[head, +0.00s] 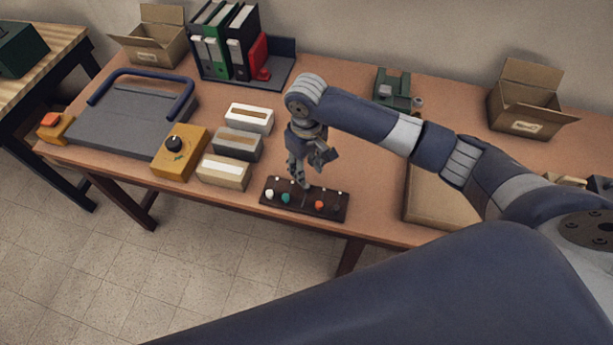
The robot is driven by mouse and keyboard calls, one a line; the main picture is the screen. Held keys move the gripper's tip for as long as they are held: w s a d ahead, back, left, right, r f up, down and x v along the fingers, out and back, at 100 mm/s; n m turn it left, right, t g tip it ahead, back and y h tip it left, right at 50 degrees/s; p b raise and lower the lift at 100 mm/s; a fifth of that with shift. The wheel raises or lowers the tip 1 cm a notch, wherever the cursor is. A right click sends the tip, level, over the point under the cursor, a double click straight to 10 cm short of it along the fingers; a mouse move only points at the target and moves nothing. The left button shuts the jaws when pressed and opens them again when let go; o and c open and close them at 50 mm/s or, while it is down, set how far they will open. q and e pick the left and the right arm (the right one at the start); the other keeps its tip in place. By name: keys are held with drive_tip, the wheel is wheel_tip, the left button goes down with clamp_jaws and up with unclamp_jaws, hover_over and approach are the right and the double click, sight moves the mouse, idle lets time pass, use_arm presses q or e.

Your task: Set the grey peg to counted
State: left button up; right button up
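A dark peg board (262,197) lies near the front edge of the table. Along its front side I see a white peg (269,194), a teal peg (286,198) and an orange peg (319,205). Small pale marks run along its back side. My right gripper (301,182) points down over the middle of the board, between the teal and orange pegs. The gripper covers that part, and I cannot make out the grey peg. The fingertips are too small to show whether they hold anything. My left gripper is not in view.
Left of the board are three slotted boxes: white (262,126), dark grey (226,153) and cream (215,182). A yellow box with a black knob (163,162) stands beside them. A shallow cardboard tray (424,211) lies to the right. Binders (213,62) stand behind.

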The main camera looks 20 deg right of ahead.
drive_tip(key=shift+r, duration=2.25)
drive_tip(key=shift+f, duration=0.1)
